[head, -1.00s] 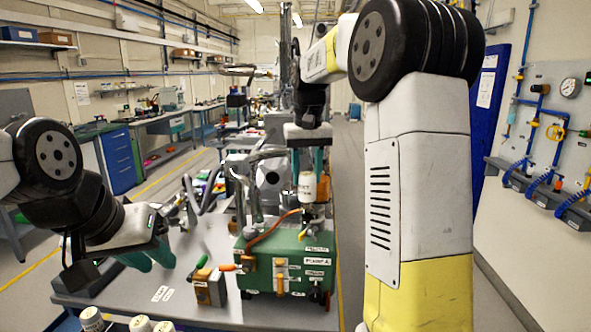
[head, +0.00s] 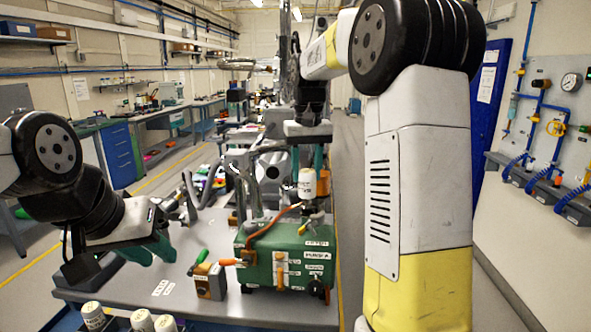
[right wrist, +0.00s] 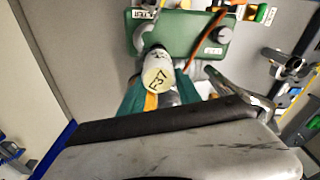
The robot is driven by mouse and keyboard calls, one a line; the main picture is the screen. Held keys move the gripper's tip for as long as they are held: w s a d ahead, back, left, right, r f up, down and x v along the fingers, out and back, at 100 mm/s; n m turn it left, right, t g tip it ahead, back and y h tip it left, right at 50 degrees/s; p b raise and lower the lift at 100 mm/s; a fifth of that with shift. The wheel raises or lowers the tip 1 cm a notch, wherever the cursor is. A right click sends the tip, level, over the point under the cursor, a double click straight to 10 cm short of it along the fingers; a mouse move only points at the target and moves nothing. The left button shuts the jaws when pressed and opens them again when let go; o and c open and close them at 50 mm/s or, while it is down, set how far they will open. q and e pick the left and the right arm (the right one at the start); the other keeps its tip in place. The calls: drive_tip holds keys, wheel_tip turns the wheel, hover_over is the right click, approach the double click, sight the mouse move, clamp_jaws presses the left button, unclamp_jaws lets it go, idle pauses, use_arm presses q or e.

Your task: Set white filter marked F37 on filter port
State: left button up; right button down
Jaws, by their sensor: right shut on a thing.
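The white filter (head: 307,183) marked F37 is upright between the green fingers of my right gripper (head: 308,168). In the right wrist view its F37 end (right wrist: 157,76) faces the camera, with the gripper's fingers (right wrist: 159,92) on both sides. The filter is directly above the metal filter port (head: 313,208) on the green pump box (head: 262,268). I cannot tell whether the filter touches the port. The filter's underside is hidden in the wrist view. My left gripper (head: 152,252) is open and empty above the left part of the grey bench.
Several white filters (head: 93,315) stand in a rack at the bottom left. Metal pipes (head: 245,180) and an orange hose (head: 276,220) rise close to the port. The bench (head: 185,308) has bare space at front left.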

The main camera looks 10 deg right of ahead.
drive_tip(key=shift+f, duration=0.2)
drive_tip(key=c, duration=0.8)
unclamp_jaws()
drive_tip(key=shift+o, duration=0.2)
